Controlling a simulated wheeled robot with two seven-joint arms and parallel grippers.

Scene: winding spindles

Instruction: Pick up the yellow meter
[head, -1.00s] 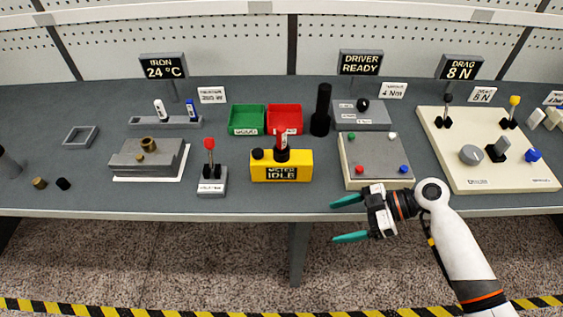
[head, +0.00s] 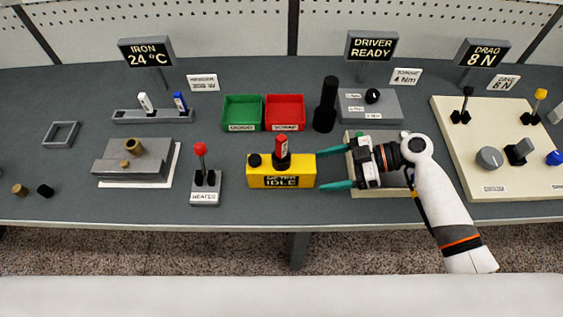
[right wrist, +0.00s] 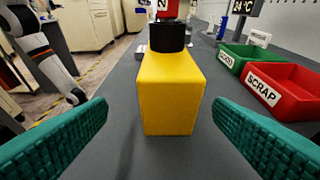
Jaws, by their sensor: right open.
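The yellow meter (head: 262,179) is a box on the bench, its front display reading "METER IDLE". A black knob (head: 255,160) and a red-topped black post (head: 282,153) stand on it. My right gripper (head: 320,170) is open, with its teal fingertips at the meter's right end. In the right wrist view the meter's yellow end (right wrist: 170,100) lies centred between the spread fingers, apart from both. My left gripper is not in the head view; a white and black arm, seemingly mine, shows at the left of the right wrist view.
Green (head: 243,112) and red (head: 285,112) bins stand behind the meter. A black cylinder (head: 325,105) stands behind my right fingers. The heater switch (head: 205,187) is left of the meter. A plate with buttons lies under my right gripper, mostly hidden. Bench is clear in front of the meter.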

